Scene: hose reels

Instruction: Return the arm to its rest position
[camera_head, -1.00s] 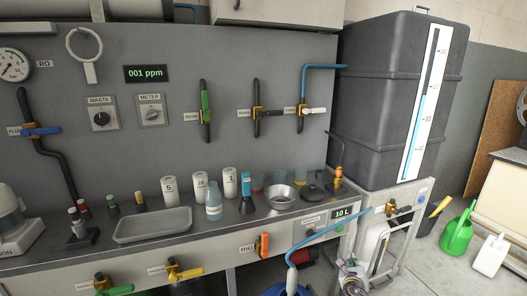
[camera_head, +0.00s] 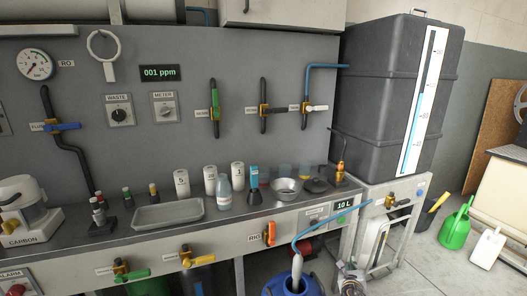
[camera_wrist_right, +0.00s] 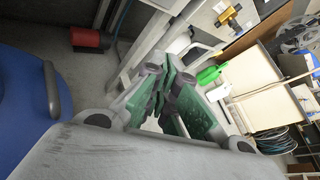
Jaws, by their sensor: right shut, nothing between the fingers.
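My right gripper (camera_head: 352,280) shows at the bottom edge of the head view, in front of the bench and below the tank stand. Only a part of it is in frame. In the right wrist view my right gripper (camera_wrist_right: 168,100) shows its grey fingers with green pads. It is shut with nothing between the fingers, and it touches nothing that I can see. My left gripper is not in view.
A blue drum (camera_head: 276,289) with a pale blue hose (camera_head: 318,232) stands left of my right gripper; the drum also shows in the wrist view (camera_wrist_right: 25,95). The bench front (camera_head: 225,247) and tank stand (camera_head: 376,257) are close. Floor at right is open before a green watering can (camera_head: 455,230).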

